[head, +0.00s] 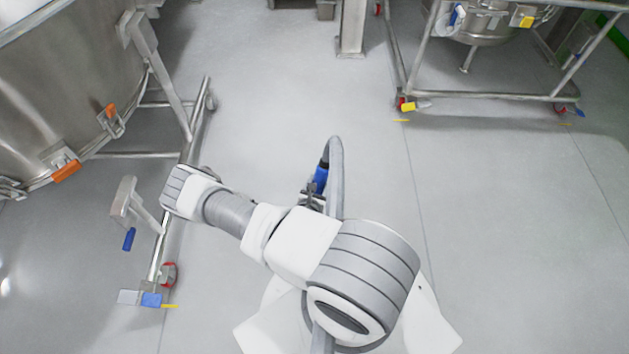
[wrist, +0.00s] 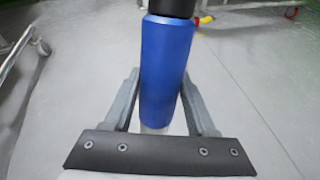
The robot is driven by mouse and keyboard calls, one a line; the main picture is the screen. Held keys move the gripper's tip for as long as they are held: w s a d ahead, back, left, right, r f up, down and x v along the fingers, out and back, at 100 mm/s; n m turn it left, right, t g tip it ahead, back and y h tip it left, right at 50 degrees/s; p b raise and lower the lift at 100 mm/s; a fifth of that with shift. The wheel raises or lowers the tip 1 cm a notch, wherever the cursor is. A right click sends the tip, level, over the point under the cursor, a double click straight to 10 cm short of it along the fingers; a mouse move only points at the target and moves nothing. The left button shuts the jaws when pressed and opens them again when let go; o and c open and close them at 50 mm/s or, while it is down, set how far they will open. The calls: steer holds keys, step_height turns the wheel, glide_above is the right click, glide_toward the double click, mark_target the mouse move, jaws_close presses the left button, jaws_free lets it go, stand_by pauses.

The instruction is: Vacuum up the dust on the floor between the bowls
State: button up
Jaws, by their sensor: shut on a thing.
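My gripper (wrist: 160,88) is shut on the blue handle (wrist: 166,62) of the vacuum wand, which stands between its two fingers in the wrist view. In the head view the blue handle (head: 320,180) shows just beyond my arm, with a grey hose (head: 336,165) arching over it. The wand's lower end and nozzle are hidden. A large steel bowl (head: 60,95) on a wheeled frame is at the left. Another steel bowl (head: 480,30) on a wheeled frame is at the upper right. Grey floor (head: 290,110) lies between them. I cannot make out dust on it.
The left frame's lower rail (head: 180,190) and red-rimmed caster (head: 169,274) are close to my arm. The right frame's rail (head: 490,95) crosses the upper right. A steel post (head: 352,28) stands at the back. The floor at the lower right is clear.

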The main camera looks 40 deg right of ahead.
steer(key=s+d+p, duration=0.3)
steer(key=s+d, duration=0.3)
steer(key=shift+d, duration=0.15)
stand_by(0.5)
steer(key=shift+r, duration=0.1)
steer(key=shift+w, duration=0.1)
